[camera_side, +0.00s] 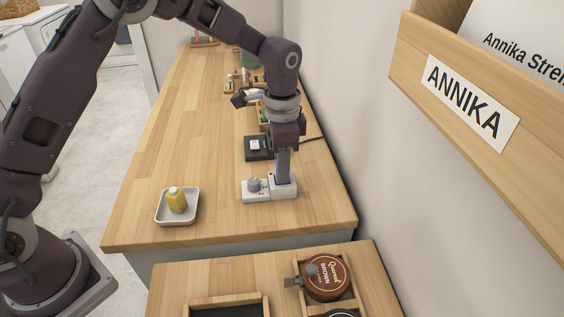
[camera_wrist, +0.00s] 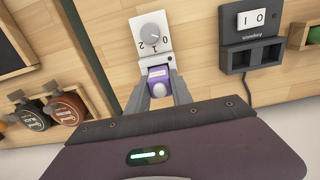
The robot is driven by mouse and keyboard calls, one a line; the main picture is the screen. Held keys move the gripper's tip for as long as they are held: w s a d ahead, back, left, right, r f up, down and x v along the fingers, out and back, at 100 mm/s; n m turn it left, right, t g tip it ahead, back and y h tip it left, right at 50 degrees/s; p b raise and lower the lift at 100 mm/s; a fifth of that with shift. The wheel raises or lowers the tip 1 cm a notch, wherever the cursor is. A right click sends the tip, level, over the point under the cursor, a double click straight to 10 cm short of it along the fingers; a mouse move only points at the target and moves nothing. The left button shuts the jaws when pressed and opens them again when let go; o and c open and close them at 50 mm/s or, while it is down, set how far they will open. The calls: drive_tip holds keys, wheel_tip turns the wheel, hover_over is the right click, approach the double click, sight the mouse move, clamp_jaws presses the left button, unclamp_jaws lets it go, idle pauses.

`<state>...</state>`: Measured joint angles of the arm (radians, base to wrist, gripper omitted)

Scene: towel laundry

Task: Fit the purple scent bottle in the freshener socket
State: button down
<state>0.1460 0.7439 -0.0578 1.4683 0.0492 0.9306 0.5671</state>
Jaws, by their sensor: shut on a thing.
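The purple scent bottle (camera_wrist: 160,76) is between my gripper's fingers (camera_wrist: 160,88) in the wrist view. My gripper (camera_side: 283,172) points straight down and is shut on it; in the side view the fingers mostly hide the bottle. The white freshener (camera_side: 256,196) lies on the wooden counter, with a grey dial (camera_wrist: 151,34) marked 0, 1, 2 at one end. The bottle is at the freshener's other end, over or in the socket area. The socket opening is hidden by the bottle and fingers, so I cannot tell how deep it sits.
A black device (camera_side: 256,154) with a white switch is behind the freshener, with a cable toward the wall.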

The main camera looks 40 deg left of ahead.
drive_tip(key=shift+f, duration=0.6)
idle(0.4)
drive_tip(key=c, duration=0.6)
unclamp_jaws()
drive_tip(key=shift+r, duration=0.1)
drive_tip(key=shift+r, duration=3.4)
